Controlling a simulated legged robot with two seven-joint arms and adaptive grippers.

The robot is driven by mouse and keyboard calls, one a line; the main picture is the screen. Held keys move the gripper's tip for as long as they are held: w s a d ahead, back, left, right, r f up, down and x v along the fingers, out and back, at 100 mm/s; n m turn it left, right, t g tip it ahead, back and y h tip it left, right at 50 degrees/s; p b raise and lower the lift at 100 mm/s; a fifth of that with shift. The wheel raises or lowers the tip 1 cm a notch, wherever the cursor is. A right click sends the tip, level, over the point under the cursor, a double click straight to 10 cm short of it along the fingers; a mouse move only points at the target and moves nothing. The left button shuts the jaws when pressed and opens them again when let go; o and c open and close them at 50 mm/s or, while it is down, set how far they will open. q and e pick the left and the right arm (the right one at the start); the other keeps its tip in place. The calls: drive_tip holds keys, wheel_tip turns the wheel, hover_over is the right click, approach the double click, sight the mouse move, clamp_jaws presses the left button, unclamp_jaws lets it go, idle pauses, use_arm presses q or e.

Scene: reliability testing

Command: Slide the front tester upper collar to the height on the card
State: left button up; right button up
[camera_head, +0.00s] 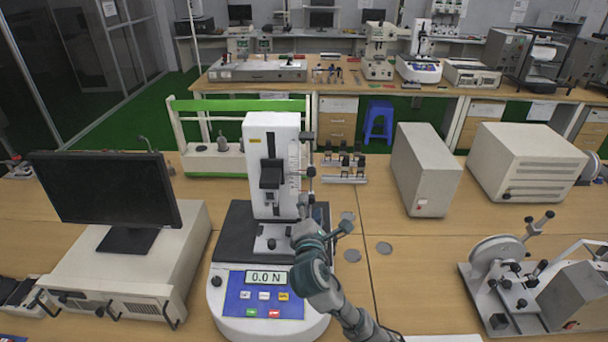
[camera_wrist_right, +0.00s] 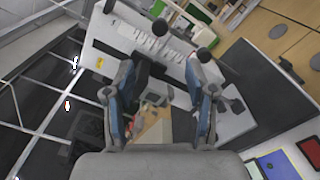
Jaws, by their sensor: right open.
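The front tester (camera_head: 272,150) stands upright near the middle of the table, with a white column, a printed scale and a display reading 0.0 N. A thin rod with dark collars runs along the column's right side. The upper collar (camera_head: 310,171) appears to be the dark piece partway up it. My right gripper (camera_head: 308,222) is in front of the rod's lower part, below that collar, and hides part of the tester. In the right wrist view the right gripper (camera_wrist_right: 164,78) is open, its two blue-grey fingers apart with the tester column beyond. I cannot make out a readable card. My left gripper is out of view.
A monitor (camera_head: 105,200) on a white case stands at left. Two pale boxes (camera_head: 425,170) (camera_head: 525,165) stand at right, with a wheeled device (camera_head: 500,265) in front of them. Small grey discs (camera_head: 352,255) lie right of the tester. Table space between them is mostly clear.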

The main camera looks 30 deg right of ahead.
sight(312, 175)
drive_tip(key=x, duration=1.5)
drive_tip(key=shift+w+d, duration=0.2)
drive_tip(key=shift+w, duration=0.1)
